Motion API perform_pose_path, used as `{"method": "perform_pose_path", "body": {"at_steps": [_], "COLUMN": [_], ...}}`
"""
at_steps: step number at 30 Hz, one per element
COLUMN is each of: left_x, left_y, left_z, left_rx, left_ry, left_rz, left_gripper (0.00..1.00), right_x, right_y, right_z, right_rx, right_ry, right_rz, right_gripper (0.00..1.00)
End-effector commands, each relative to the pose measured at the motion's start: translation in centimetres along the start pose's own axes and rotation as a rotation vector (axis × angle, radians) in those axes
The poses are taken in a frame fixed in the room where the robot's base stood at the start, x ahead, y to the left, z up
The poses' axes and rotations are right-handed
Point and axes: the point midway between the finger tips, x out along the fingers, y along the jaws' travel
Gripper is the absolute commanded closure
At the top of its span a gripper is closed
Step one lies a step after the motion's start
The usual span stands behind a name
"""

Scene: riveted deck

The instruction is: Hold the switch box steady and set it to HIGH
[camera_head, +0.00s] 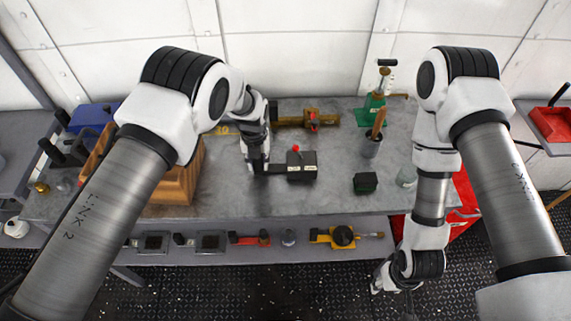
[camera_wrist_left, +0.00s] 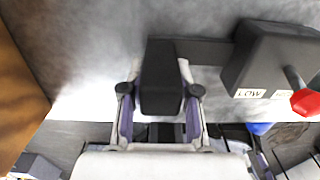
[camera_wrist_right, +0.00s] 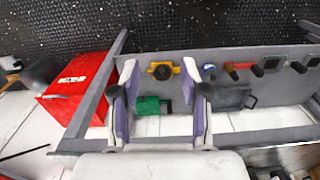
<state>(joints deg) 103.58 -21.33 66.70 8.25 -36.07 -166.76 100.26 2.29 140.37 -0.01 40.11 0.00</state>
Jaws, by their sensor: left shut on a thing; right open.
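The switch box (camera_head: 302,172), dark grey with a red-knobbed lever (camera_head: 296,149) on top, stands on the grey workbench (camera_head: 230,235). My left gripper (camera_head: 258,168) is at its left side, shut on the box's black grip block (camera_wrist_left: 160,75). In the left wrist view a dark bar joins that block to the box (camera_wrist_left: 262,60). A LOW label shows on the box; a second label beside it is partly hidden, and the red knob (camera_wrist_left: 306,102) hangs near it. I cannot tell the lever's setting. My right gripper (camera_head: 388,280) is open and empty, low in front of the bench's right end.
A wooden crate (camera_head: 180,182) is to the left. Tools lie on the lower shelf. A red bin (camera_wrist_right: 80,85) is near my right arm.

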Motion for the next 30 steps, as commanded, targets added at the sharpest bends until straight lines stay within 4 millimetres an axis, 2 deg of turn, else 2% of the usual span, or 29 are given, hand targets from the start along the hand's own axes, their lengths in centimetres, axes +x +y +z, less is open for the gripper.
{"method": "perform_pose_path", "body": {"at_steps": [4, 5, 11, 14, 17, 20, 23, 27, 30], "left_x": [0.5, 0.5, 0.6, 0.6, 0.6, 0.6, 0.6, 0.7, 0.7], "left_y": [0.0, 0.0, 0.0, 0.0, 0.0, 0.0, 0.0, 0.0, 0.0], "left_z": [-0.5, -0.5, -0.5, -0.6, -0.6, -0.6, -0.6, -0.6, -0.7], "left_rx": [0.000, 0.000, 0.001, 0.000, 0.001, 0.001, 0.001, 0.001, 0.001], "left_ry": [0.012, 0.012, 0.013, 0.014, 0.015, 0.015, 0.016, 0.016, 0.017], "left_rz": [0.002, 0.002, 0.002, 0.002, 0.002, 0.002, 0.003, 0.003, 0.003], "left_gripper": [1.00, 1.00, 1.00, 1.00, 1.00, 1.00, 1.00, 1.00, 1.00], "right_x": [0.1, 0.1, 0.1, 0.1, 0.1, 0.0, -0.2, -1.4, -2.8], "right_y": [0.0, 0.0, 0.0, 0.0, -0.1, -0.6, -1.5, -3.3, -4.8], "right_z": [0.0, 0.0, 0.0, -0.2, -1.3, -4.2, -8.2, -14.2, -18.2], "right_rx": [0.000, 0.000, 0.015, 0.106, 0.301, 0.566, 0.848, 1.212, 1.442], "right_ry": [0.000, 0.000, 0.000, 0.009, 0.062, 0.168, 0.287, 0.398, 0.406], "right_rz": [0.000, 0.000, 0.000, 0.000, -0.015, -0.081, -0.214, -0.499, -0.762], "right_gripper": [0.55, 0.49, 0.49, 0.49, 0.49, 0.49, 0.49, 0.49, 0.49]}}
